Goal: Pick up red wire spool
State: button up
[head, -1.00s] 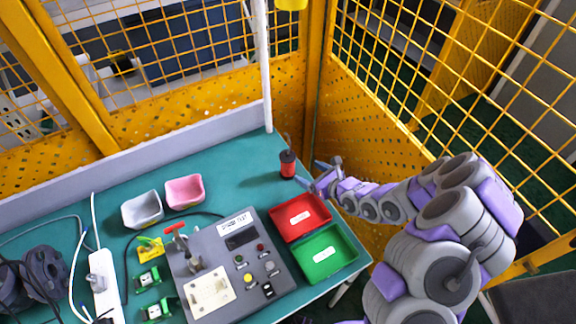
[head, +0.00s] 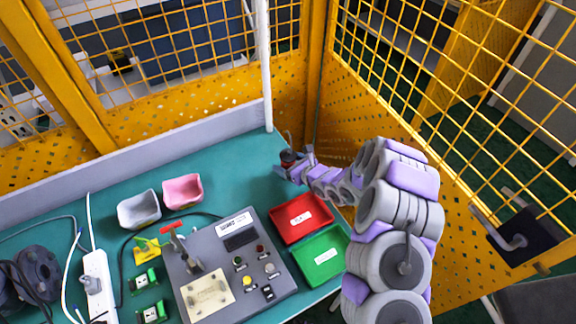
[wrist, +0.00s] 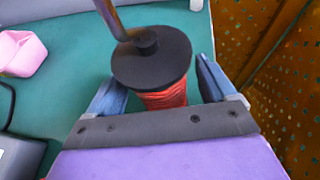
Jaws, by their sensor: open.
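The red wire spool (wrist: 165,98) stands upright on the green table, with a black round top flange and a bent metal rod rising above it. In the wrist view it sits between the two blue fingers of my gripper (wrist: 160,88), which are apart on its left and right with gaps visible. In the head view the spool (head: 288,157) is near the far right corner of the table, and my gripper (head: 284,169) reaches it from the right, hiding its lower part.
A red tray (head: 301,218) and a green tray (head: 320,255) lie in front of the spool. A grey control panel (head: 232,270), pink bin (head: 183,191) and grey bin (head: 139,209) stand to the left. Yellow mesh fencing (head: 375,130) borders the table's right side.

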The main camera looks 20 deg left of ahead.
jog(key=shift+c, duration=0.2)
jog(key=c, duration=1.2)
jog(key=shift+r, duration=0.15)
jog(key=shift+c, duration=0.2)
